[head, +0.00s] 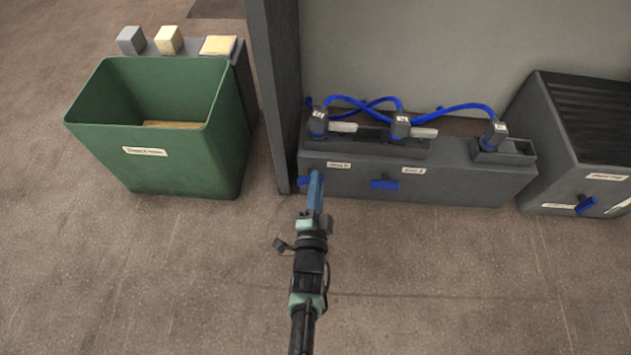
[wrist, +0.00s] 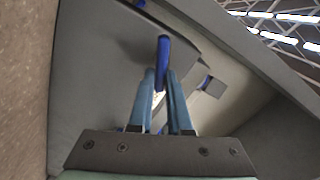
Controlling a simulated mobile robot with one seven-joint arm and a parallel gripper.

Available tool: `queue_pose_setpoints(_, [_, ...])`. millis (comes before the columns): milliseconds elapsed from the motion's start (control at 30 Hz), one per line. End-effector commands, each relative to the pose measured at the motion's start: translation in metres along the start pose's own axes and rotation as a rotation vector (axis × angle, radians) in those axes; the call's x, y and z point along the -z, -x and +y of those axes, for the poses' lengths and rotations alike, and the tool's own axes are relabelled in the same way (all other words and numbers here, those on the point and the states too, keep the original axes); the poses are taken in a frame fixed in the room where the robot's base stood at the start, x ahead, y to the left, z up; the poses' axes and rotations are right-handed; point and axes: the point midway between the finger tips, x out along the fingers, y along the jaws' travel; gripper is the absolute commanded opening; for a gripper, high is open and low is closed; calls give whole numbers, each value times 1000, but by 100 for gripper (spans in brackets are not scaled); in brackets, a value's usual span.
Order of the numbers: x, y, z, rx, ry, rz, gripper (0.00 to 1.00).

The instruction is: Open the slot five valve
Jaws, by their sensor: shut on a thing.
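A dark grey manifold box (head: 465,185) stands on the floor, with two blue valve handles on its front face. My gripper (head: 315,181) is at the left one, the left blue handle (head: 303,182). In the wrist view the two blue-grey fingers of my gripper (wrist: 161,85) are shut on this blue handle (wrist: 163,50), whose far end stands out beyond the fingertips. The other blue handle (head: 385,184) is to the right, free. White labels (head: 339,165) sit above the handles; their print is too small to read surely.
A dark post (head: 276,100) rises just left of the manifold. Blue hoses (head: 455,108) loop between connectors on its top. A green bin (head: 190,165) stands left, with small blocks (head: 168,40) behind it. A grey crate (head: 575,150) stands right. The front floor is clear.

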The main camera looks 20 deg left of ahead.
Motion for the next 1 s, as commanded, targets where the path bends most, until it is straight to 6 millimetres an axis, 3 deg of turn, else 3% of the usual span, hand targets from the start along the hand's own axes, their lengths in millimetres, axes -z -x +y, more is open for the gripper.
queue_pose_setpoints(500, [-2,1,7,-2,-363,-1,0])
queue_pose_setpoints(1000, [-3,2,8,-1,-445,-2,0])
